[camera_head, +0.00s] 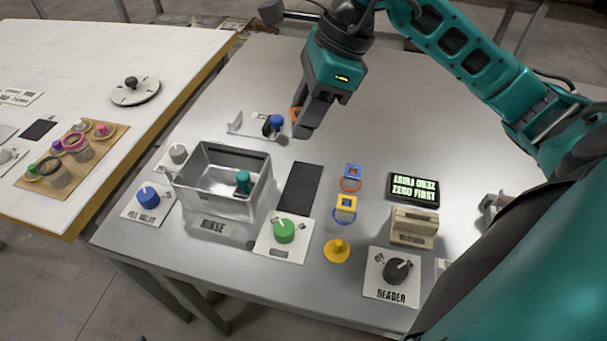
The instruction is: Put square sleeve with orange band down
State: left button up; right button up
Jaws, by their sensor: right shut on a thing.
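My right gripper (303,124) comes in from the upper right and points down over the far middle of the grey table. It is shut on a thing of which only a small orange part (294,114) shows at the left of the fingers. This orange part fits the square sleeve with orange band, but the fingers hide its shape. I cannot tell whether it touches the table. A blue piece on a small light holder (240,126) is just left of the gripper. My left gripper is not in view.
A metal rinse bin (221,209) holds a teal piece. The table's far right is clear.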

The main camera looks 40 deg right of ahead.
aim_at(297, 187)
notch_tip(297, 187, down, 13)
jog(key=shift+f+b, duration=0.1)
jog(key=shift+b, duration=0.85)
jog(key=shift+f, duration=0.2)
jog(key=o, duration=1)
jog(key=shift+r, duration=0.15)
jog(key=shift+r, duration=0.2)
jog(key=p+v, duration=0.1)
jog(key=v, duration=1)
jog(key=shift+d+r, duration=0.25)
jog(key=shift+r, duration=0.05)
jog(key=shift+s+a, duration=0.1)
jog(key=shift+s, duration=0.05)
